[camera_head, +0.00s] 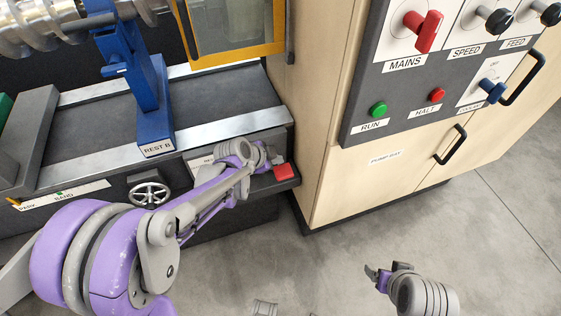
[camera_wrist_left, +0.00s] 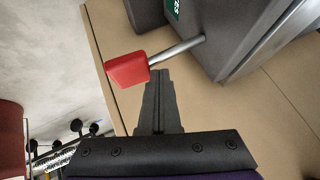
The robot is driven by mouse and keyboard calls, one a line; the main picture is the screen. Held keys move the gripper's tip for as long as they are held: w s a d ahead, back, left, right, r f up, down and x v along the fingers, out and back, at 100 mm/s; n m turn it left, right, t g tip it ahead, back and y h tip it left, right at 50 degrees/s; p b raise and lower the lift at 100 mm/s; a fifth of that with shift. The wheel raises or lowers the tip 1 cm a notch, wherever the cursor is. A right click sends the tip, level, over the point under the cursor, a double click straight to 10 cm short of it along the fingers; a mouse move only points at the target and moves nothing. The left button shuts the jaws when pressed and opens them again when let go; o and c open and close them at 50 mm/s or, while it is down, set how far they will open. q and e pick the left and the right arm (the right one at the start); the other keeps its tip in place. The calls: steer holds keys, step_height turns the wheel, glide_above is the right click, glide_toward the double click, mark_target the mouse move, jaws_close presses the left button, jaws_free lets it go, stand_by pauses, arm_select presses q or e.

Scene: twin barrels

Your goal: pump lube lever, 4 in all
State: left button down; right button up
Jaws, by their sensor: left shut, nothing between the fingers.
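The lube lever has a red block-shaped handle (camera_head: 284,172) at the front right corner of the lathe bed in the head view. The left wrist view shows the red handle (camera_wrist_left: 127,69) on a bare metal rod (camera_wrist_left: 178,50). My left gripper (camera_head: 274,157) is beside the handle, its fingers mostly hidden in the head view. In the left wrist view my left gripper (camera_wrist_left: 158,75) is shut and empty, with its tips close to the rod near the handle; I cannot tell whether they touch. My right gripper (camera_head: 376,276) hangs over the floor; its jaw opening is unclear.
A wooden cabinet (camera_head: 330,150) labelled PUMP BAY stands close right of the lever. Its panel holds a red MAINS switch (camera_head: 429,32) and green RUN button (camera_head: 378,109). A handwheel (camera_head: 149,190) and blue REST B (camera_head: 156,115) are left.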

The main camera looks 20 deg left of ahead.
arm_select(q)
steer(key=shift+s+d+f+b, duration=0.1)
steer(key=shift+f+b, duration=0.45)
steer(key=shift+f, duration=0.25)
stand_by(0.5)
steer(key=shift+r, duration=0.15)
stand_by(0.5)
steer(key=shift+w+r+p, duration=0.15)
steer(key=shift+r+p, duration=0.6)
steer(key=shift+r, duration=0.15)
steer(key=shift+w+r+p, duration=0.1)
steer(key=shift+r+p, duration=0.6)
steer(key=shift+r, duration=0.15)
steer(key=r+p, duration=0.2)
steer(key=r, duration=0.1)
steer(key=r+p, duration=0.1)
steer(key=r, duration=0.1)
steer(key=shift+w+a, duration=0.35)
steer(key=shift+s, duration=0.1)
